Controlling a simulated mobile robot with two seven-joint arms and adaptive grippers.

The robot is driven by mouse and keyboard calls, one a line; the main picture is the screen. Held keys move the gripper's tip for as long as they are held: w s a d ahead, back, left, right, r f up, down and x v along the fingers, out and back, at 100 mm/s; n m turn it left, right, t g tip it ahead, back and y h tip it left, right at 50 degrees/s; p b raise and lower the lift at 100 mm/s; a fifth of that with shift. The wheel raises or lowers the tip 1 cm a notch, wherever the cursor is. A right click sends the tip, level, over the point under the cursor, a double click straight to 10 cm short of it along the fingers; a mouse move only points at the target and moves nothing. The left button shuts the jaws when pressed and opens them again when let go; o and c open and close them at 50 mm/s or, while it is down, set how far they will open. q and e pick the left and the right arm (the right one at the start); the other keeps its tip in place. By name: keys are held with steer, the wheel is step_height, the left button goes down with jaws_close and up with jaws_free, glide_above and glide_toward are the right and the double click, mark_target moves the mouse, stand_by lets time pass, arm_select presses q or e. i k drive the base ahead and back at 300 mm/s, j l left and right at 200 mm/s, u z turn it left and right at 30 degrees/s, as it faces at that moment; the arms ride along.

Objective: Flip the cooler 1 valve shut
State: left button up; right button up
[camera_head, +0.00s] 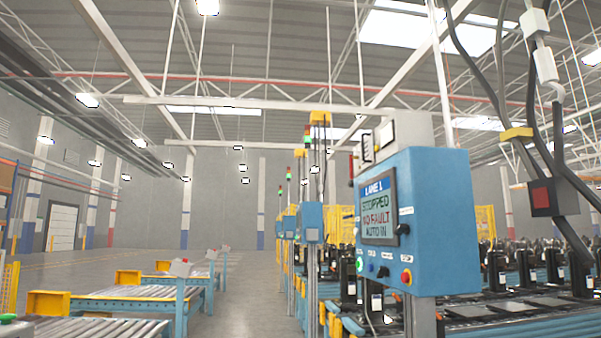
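I cannot make out a valve or anything marked cooler 1 in the head view. The closest equipment is a blue control box (435,220) on a post at right. Its screen (379,208) reads "LANE 1", "STOPPED", "NO FAULT" and "AUTO IN". Neither of my grippers shows in this view.
Several black units (497,268) stand in rows on the lane behind the box. Roller conveyors (110,302) with yellow end stops (48,303) run at lower left. Dark cables (535,110) hang at upper right. The grey floor (255,285) between conveyors and boxes looks clear.

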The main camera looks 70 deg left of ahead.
mark_target(351, 158)
steer(key=i+j+u, duration=0.15)
steer(key=j+u, duration=0.2)
steer(key=i+j+u, duration=0.2)
steer(key=j+u, duration=0.2)
steer(key=i+j+u, duration=0.6)
steer(key=j+u, duration=0.15)
steer(key=i+j, duration=0.65)
steer(key=i, duration=0.3)
